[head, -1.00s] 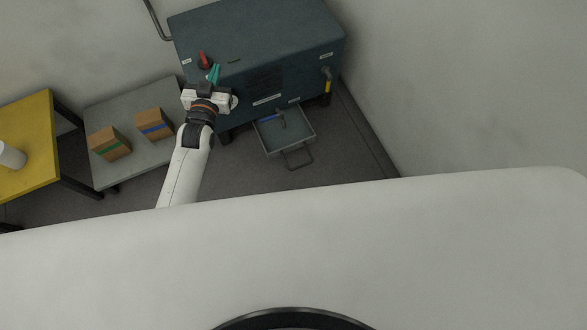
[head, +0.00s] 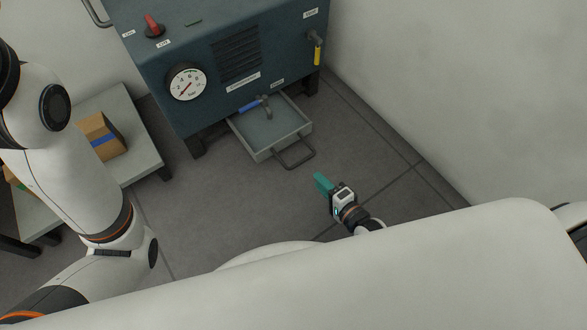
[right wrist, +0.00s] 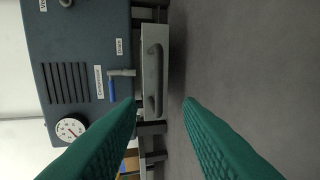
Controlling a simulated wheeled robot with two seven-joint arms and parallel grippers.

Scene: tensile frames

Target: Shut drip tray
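The drip tray (head: 290,143) is a shallow grey drawer pulled out under the dark blue machine, with a looped handle (head: 300,158) on its front. My right gripper (head: 321,182), with teal fingers, is low over the floor in front of the tray, apart from the handle. In the right wrist view the tray's front (right wrist: 151,45) and handle (right wrist: 153,90) lie ahead, and the gripper (right wrist: 160,101) is open with nothing between its fingers. My left arm shows at the left of the head view, but its gripper is out of view.
The machine (head: 215,85) carries a gauge (head: 186,82), a red knob (head: 153,25) and a yellow-handled valve (head: 317,50). A blue-handled valve (head: 252,105) hangs over the tray. A low shelf with boxes (head: 103,138) stands left. The floor before the tray is clear.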

